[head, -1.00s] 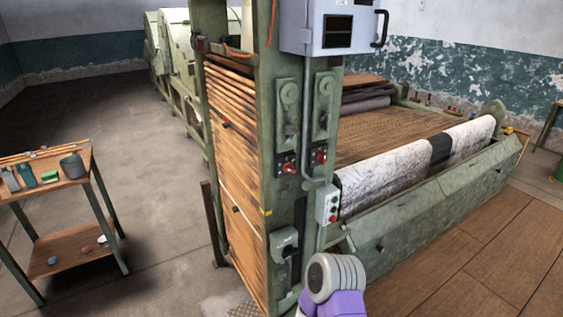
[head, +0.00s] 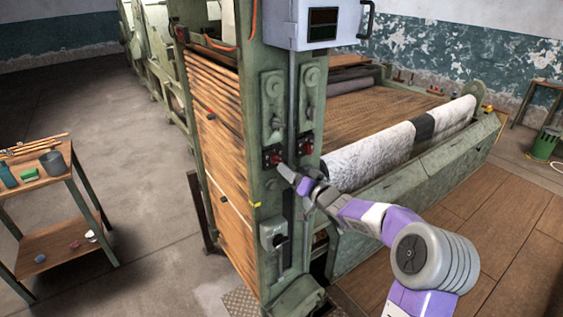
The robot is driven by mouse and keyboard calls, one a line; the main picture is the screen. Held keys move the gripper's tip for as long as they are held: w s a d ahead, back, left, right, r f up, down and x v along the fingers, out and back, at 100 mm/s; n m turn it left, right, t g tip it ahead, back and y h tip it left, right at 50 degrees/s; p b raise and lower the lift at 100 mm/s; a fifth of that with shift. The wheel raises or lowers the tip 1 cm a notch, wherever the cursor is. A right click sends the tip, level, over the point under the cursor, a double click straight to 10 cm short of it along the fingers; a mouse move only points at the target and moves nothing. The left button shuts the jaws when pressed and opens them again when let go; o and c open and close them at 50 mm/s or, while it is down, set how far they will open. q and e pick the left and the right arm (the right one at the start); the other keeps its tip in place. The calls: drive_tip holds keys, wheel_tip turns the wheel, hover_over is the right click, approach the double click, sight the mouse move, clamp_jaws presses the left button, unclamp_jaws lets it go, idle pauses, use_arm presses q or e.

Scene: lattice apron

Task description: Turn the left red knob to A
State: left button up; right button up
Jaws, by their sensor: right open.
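The left red knob (head: 275,159) sits on a small dark plate on the front post of the green machine. A second red knob (head: 307,149) is on a like plate to its right. My right gripper (head: 282,168) is at the left knob's lower right, its tips close to it. I cannot tell if they touch it. The jaws are open and look empty. The letters around the knob are too small to read, and so is the knob's setting. My left gripper is out of view.
Grey lever units (head: 273,105) stand above the knobs, and a grey box (head: 327,22) juts out at the top. A grey switch (head: 273,234) is lower on the post. Floor between is clear.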

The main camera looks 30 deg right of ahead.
sight(277, 161)
drive_tip(key=w, duration=0.6)
drive_tip(key=shift+w+a+f, duration=0.15)
drive_tip(key=shift+w+a, duration=0.15)
drive_tip(key=shift+c, duration=0.4)
drive_tip(key=c, duration=1)
